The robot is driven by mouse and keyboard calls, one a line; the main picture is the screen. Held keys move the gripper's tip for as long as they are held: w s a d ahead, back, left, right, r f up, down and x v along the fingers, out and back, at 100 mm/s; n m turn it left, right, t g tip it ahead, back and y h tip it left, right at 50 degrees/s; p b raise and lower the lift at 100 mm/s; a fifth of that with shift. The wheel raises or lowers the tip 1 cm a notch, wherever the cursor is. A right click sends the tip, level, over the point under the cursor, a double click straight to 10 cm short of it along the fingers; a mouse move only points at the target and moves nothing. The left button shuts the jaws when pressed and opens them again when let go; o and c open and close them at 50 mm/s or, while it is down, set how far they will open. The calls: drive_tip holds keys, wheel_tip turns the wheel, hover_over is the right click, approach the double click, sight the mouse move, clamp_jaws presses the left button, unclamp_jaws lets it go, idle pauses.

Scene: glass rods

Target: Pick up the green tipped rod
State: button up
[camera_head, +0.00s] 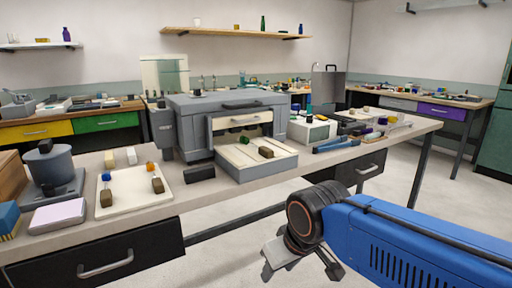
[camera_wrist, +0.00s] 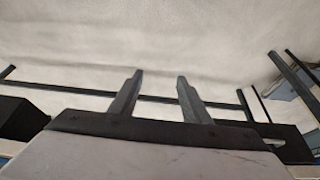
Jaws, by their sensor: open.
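My gripper (camera_head: 300,264) is open and empty in the head view, in front of the bench and below its top. In the wrist view its two fingers (camera_wrist: 160,80) stand apart with nothing between them. A small green-topped thing (camera_head: 308,110) shows at the white box right of the grey furnace; I cannot tell whether it is the green tipped rod. A blue tip (camera_head: 106,177) and an orange tip (camera_head: 150,167) stand out on the pale board at the left.
The grey furnace (camera_head: 190,125) stands mid-bench with its tray (camera_head: 245,168) jutting forward. A blue tool (camera_head: 336,145) lies to its right. A burner-like device (camera_head: 52,168) and a pinkish pad (camera_head: 58,215) are at the left. Open floor (camera_head: 400,185) lies in front.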

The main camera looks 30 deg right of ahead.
drive_tip(key=shift+r, duration=0.1)
idle(0.3)
wheel_tip(320, 180, up, 36)
drive_tip(key=g, duration=0.5)
hover_over(265, 148)
wheel_tip(265, 148, down, 17)
drive_tip(key=shift+s+f, duration=0.1)
drive_tip(key=shift+c, duration=0.3)
clamp_jaws()
